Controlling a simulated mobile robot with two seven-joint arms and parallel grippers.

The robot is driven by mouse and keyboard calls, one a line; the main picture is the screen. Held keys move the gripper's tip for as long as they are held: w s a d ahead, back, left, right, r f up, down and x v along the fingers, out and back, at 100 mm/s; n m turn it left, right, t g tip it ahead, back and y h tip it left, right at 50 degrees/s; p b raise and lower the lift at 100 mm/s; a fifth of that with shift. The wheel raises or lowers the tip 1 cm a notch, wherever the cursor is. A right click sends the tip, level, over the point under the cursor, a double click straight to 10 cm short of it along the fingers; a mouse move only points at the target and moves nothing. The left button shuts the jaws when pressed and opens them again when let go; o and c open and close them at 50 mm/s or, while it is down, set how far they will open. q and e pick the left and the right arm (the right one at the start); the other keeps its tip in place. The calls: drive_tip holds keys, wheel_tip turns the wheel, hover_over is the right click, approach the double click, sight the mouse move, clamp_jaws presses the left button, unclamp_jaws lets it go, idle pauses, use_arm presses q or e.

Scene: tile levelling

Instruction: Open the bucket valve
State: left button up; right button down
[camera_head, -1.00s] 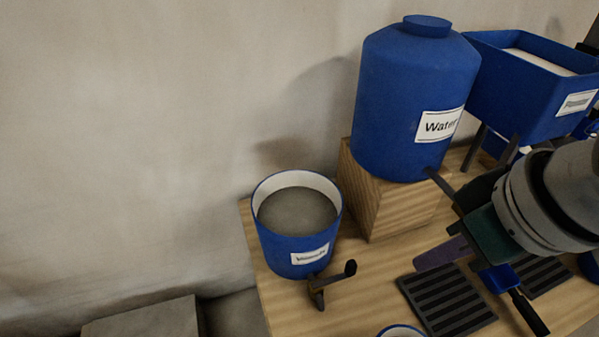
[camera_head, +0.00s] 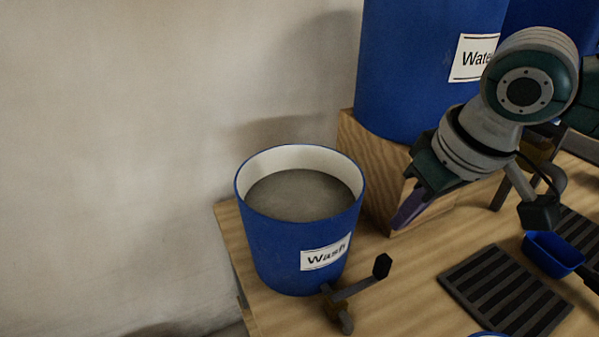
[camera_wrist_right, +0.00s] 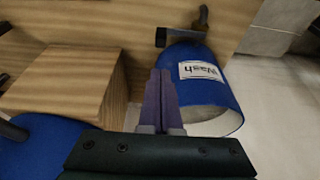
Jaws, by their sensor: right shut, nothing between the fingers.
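The blue bucket (camera_head: 290,245) with a "Wash" label stands at the table's left end, filled with grey liquid or material. It also shows in the right wrist view (camera_wrist_right: 205,85), upside down. Its valve (camera_head: 338,305) sits low on the front, with a dark lever handle (camera_head: 382,266) reaching out to the right. The valve shows at the top of the wrist view (camera_wrist_right: 202,20). My right gripper (camera_head: 402,218) is shut and empty, its purple fingers pointing down, right of the bucket and apart from the valve. My left gripper is out of view.
The blue water tank (camera_head: 415,80) stands on a wooden block (camera_head: 362,165) behind my right gripper. A dark slotted grate (camera_head: 505,290) and a small blue container (camera_head: 552,252) lie at right.

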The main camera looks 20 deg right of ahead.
sight(381, 255)
drive_tip(key=b+x, duration=0.5)
drive_tip(key=x, duration=0.5)
drive_tip(key=shift+s+r, duration=0.1)
idle(0.3)
drive_tip(key=shift+s+r+m+p, duration=0.15)
drive_tip(key=shift+s+m+p, duration=0.35)
drive_tip(key=shift+p, duration=0.9)
drive_tip(key=s+a+m+g+h+p, duration=0.2)
drive_tip(key=s+m+p, duration=0.5)
drive_tip(key=m, duration=0.5)
drive_tip(key=h+p, duration=0.1)
drive_tip(key=p, duration=0.1)
drive_tip(key=shift+s+a+f+h+p, duration=0.2)
drive_tip(key=shift+s+a+h+p, duration=0.1)
drive_tip(key=shift+a+p, duration=0.1)
drive_tip(key=shift+s, duration=0.15)
